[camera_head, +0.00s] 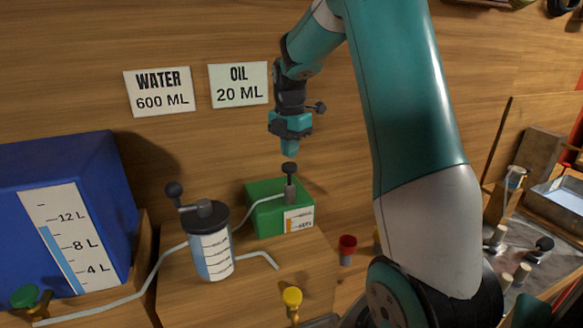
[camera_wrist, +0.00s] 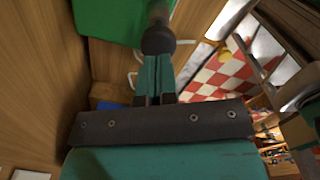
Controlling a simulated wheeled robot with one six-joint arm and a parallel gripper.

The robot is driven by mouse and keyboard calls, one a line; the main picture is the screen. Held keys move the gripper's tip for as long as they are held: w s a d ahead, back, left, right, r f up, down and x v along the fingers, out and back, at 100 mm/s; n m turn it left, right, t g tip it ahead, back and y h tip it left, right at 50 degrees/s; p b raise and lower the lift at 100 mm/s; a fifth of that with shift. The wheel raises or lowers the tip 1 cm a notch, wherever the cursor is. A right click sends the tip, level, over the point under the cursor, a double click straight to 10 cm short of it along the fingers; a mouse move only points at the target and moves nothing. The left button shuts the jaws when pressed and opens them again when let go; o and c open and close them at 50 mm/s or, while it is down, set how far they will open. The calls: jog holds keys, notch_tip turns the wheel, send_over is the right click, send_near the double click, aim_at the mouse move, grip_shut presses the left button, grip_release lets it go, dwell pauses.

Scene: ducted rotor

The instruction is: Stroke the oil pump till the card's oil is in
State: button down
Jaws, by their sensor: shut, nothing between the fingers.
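The oil pump is a green box (camera_head: 262,216) with a dark round plunger knob (camera_head: 289,168) on a short stem, raised above a grey collar. Its white front label shows an orange bar; the small print is unreadable. The oil card (camera_head: 238,84) on the wall reads 20 ML. My gripper (camera_head: 289,152) is shut and empty, pointing down just above the knob. In the wrist view the shut fingertips (camera_wrist: 156,62) meet or nearly meet the knob (camera_wrist: 158,40); I cannot tell whether they touch. The green box (camera_wrist: 105,20) also shows there.
A clear vessel (camera_head: 212,252) with a crank lid stands left of the pump, joined by tubes. A blue water tank (camera_head: 62,215) stands at far left, with a green valve (camera_head: 24,296).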

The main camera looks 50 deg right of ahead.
aim_at(290, 165)
jog(key=shift+f+b, duration=1.85)
jog(key=shift+f, duration=1.1)
jog(key=shift+r, duration=0.15)
notch_tip(290, 165, up, 6)
jog(key=p, duration=0.5)
jog(key=shift+f, duration=0.2)
jog(key=shift+f, duration=0.1)
